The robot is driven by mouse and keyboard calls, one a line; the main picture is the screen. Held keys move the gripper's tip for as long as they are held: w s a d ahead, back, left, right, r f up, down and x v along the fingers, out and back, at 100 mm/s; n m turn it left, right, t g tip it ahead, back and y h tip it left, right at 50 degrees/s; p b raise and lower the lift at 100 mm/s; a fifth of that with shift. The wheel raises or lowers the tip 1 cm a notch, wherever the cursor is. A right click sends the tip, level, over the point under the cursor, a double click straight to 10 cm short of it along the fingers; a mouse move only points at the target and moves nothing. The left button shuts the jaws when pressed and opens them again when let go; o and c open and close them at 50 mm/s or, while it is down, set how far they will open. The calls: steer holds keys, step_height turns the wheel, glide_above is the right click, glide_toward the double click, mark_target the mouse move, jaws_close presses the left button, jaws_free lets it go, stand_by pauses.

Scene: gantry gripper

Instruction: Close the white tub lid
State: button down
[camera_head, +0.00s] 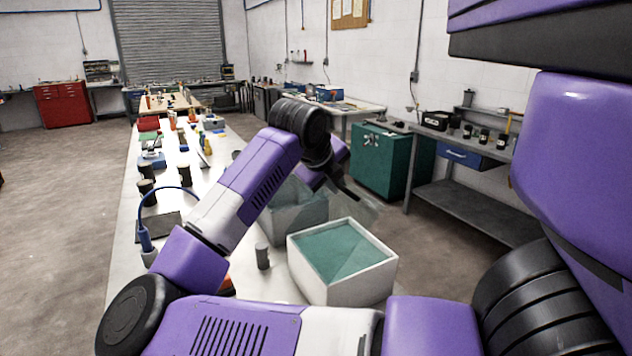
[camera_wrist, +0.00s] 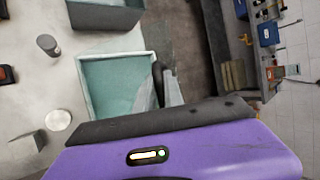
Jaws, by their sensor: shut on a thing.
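The white tub (camera_head: 350,288) with a teal inside stands at the near right end of the long white table. It also shows in the wrist view (camera_wrist: 87,95), left of my fingers. A clear, see-through lid (camera_head: 362,211) shows faintly at the tub's far right side, raised and tilted, with the tub's mouth uncovered. In the wrist view, part of the lid (camera_wrist: 145,100) shows beside the fingers. My gripper (camera_head: 352,190) is above the tub's far side, shut on what looks like the lid's edge. The exact grip is hard to see.
A second grey tub (camera_head: 293,217) stands just behind the white one. A dark grey cylinder (camera_head: 262,256) stands left of the white tub. Tools and small items crowd the table farther back. A green cabinet (camera_head: 383,160) and a shelf bench stand at the right.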

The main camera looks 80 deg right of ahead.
steer(key=s+d+f+t+y+b, duration=0.1)
steer(key=s+d+f+b, duration=0.2)
steer(key=f+b, duration=0.3)
steer(key=s+d+f+m+t+y+b, duration=0.1)
steer(key=s+d+f+t+y+b, duration=0.1)
steer(key=f+b, duration=0.5)
steer(key=s+d+b, duration=0.1)
steer(key=s+b, duration=0.1)
steer(key=shift+s+d+f+y, duration=0.15)
steer(key=shift+s+d+y, duration=0.1)
steer(key=shift+s+y, duration=0.1)
steer(key=shift+f, duration=0.15)
steer(key=c, duration=1.6)
jaws_free()
steer(key=shift+o, duration=0.7)
steer(key=shift+w+t, duration=0.1)
steer(key=shift+t, duration=0.2)
